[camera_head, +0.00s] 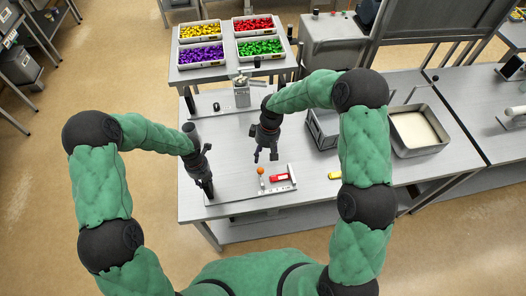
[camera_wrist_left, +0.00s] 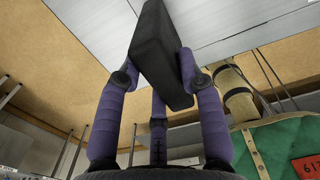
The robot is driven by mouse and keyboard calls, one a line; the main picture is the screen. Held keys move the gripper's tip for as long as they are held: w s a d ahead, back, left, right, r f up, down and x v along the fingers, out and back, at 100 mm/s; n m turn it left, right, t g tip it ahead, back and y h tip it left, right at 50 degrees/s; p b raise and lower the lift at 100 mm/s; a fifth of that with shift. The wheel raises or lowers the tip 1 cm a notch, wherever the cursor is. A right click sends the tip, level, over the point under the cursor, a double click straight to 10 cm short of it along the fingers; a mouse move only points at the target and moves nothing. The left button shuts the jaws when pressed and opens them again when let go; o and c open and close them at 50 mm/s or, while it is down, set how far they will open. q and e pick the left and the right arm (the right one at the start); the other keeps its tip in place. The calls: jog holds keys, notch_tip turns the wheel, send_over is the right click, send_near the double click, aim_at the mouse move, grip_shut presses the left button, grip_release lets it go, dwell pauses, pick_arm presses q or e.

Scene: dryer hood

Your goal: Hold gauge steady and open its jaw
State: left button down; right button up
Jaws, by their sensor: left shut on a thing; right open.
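The gauge (camera_head: 292,176) appears to be the pale, L-shaped piece near the front edge of the steel table, with a red block (camera_head: 279,177) on it. A small orange knob (camera_head: 261,171) stands at its left end. My left gripper (camera_head: 207,189) is low at the table's front left corner, left of the gauge. In the left wrist view its purple fingers are shut on a black block (camera_wrist_left: 160,55). Whether this block is joined to the gauge I cannot tell. My right gripper (camera_head: 265,156) is open and empty, pointing down just above and behind the orange knob.
A yellow piece (camera_head: 335,175) lies right of the gauge. A grey box (camera_head: 324,128) and a deep tray (camera_head: 423,130) stand further right. A metal stand (camera_head: 241,92) is at the back. Bins of coloured pieces (camera_head: 259,47) sit behind. The table's left middle is mostly clear.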

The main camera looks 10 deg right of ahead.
pick_arm(q)
jog(key=c, duration=0.7)
grip_release()
jog(key=shift+s+f, duration=0.3)
jog(key=shift+f, duration=0.1)
jog(key=shift+w+r, duration=0.15)
jog(key=shift+w, duration=0.1)
jog(key=shift+r, duration=0.1)
